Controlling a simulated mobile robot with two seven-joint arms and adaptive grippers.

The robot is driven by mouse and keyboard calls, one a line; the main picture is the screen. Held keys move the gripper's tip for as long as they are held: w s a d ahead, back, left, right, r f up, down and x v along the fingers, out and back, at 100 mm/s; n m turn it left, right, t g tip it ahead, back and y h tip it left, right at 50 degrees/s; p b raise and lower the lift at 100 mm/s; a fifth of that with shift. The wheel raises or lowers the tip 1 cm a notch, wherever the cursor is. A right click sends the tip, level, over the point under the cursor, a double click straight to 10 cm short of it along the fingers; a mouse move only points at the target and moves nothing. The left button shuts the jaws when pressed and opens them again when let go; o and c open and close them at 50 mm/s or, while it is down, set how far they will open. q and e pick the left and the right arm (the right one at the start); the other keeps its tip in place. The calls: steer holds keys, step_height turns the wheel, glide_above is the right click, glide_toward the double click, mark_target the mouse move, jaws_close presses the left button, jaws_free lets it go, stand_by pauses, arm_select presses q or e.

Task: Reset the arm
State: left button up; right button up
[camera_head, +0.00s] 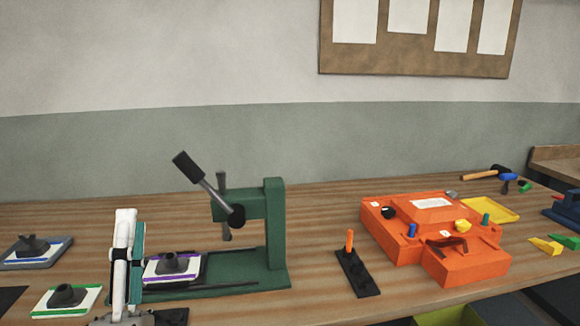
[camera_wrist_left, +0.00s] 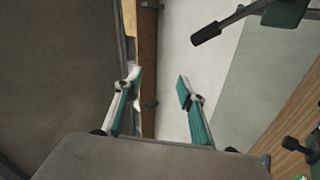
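My left gripper (camera_head: 130,225) stands upright at the lower left in the head view, in front of the table and left of the press. In the left wrist view its two teal-padded fingers (camera_wrist_left: 158,80) are apart, with nothing between them. The green press (camera_head: 275,225) stands on the table, and its lever (camera_head: 205,185) slants up to the left with a black grip. The lever also shows at the top of the left wrist view (camera_wrist_left: 232,20), apart from the fingers. My right gripper is in neither view.
Mould plates with dark knobs (camera_head: 62,297) lie around the gripper; a purple-edged one (camera_head: 165,268) is at the press. Right of it are a black strip with an orange peg (camera_head: 352,270), an orange mould (camera_head: 440,265) and a yellow tray (camera_head: 492,208). The table behind the press is clear.

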arm_select(q)
steer(key=w+d+f+m+g+h, duration=0.1)
steer(key=d+f+m+g+h, duration=0.35)
steer(key=f+m+h, duration=0.4)
steer(key=w+d+f+m+g+h, duration=0.1)
steer(key=d+f+m+g+h, duration=0.4)
steer(key=f+m, duration=0.6)
step_height(320, 180, down, 9)
steer(key=s+a+m+g+y, duration=0.2)
steer(key=m+y, duration=0.1)
steer(key=m, duration=0.1)
steer(key=s+a+f+m+g+y, duration=0.2)
steer(key=s+a+f+g+y, duration=0.2)
steer(key=s+a+f, duration=0.4)
steer(key=s+a+f+m+g+y, duration=0.1)
steer(key=s+a+f+g+y, duration=0.35)
steer(key=a+f, duration=0.4)
steer(key=d+f+n+t+h+p, duration=0.1)
steer(key=d+f+t+h, duration=0.1)
steer(key=d, duration=0.5)
steer(key=w+d+f+n+t+h+p, duration=0.1)
steer(key=d+f+n+t+h+p, duration=0.1)
steer(key=d+f+h, duration=0.3)
steer(key=shift+w+d+f+t, duration=0.2)
steer(key=shift+d+f+t, duration=0.15)
steer(key=shift+d, duration=0.75)
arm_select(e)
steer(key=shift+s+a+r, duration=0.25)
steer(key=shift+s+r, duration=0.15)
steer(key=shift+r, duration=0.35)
